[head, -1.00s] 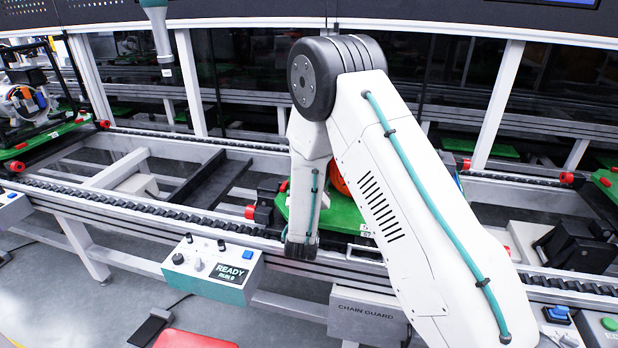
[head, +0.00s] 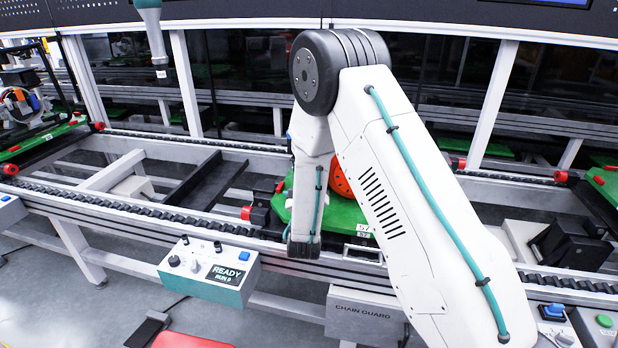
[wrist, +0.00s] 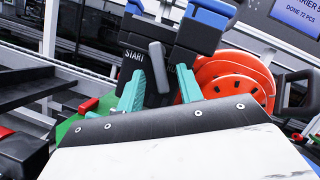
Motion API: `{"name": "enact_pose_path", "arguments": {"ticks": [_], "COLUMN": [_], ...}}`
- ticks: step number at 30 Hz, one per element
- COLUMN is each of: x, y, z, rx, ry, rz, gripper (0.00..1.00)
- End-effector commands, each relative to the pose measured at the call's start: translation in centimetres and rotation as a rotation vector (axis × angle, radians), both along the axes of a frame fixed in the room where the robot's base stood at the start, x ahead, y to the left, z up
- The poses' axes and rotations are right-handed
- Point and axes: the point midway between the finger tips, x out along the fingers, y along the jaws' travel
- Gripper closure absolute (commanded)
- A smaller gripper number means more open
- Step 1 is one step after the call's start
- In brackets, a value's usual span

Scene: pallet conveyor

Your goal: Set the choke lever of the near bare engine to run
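The near engine stands on a green pallet (head: 346,217) and is mostly hidden behind my arm in the head view. Its orange-red round cover (head: 340,180) shows there in part; in the wrist view the cover (wrist: 232,78) is at the right. Left of it is a black housing (wrist: 192,38) marked START, with blue parts on top. A dark grey lever (wrist: 157,62) stands slightly tilted in front of this housing. My gripper (wrist: 160,76) has teal fingers apart, one on each side of the lever. I cannot tell whether either finger touches it.
A conveyor rail with a roller chain (head: 150,212) runs across the front. A control box reading READY (head: 208,272) and a chain guard box (head: 366,316) hang before it. Another engine (head: 22,103) stands on a pallet at the far left. A teal-and-white tool (head: 152,30) hangs above.

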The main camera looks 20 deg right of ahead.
Motion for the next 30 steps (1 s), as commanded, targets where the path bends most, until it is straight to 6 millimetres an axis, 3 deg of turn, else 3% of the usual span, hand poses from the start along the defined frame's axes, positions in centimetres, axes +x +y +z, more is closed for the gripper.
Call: {"name": "enact_pose_path", "arguments": {"ticks": [10, 21, 30], "x": [-0.5, -5.4, -6.7], "y": [0.3, 2.8, 3.3], "z": [-0.3, -2.2, -2.6], "rx": [0.001, 0.0, 0.001], "ry": [0.003, 0.003, 0.0], "rz": [0.001, 0.002, 0.001], "gripper": [0.65, 0.65, 0.65]}}
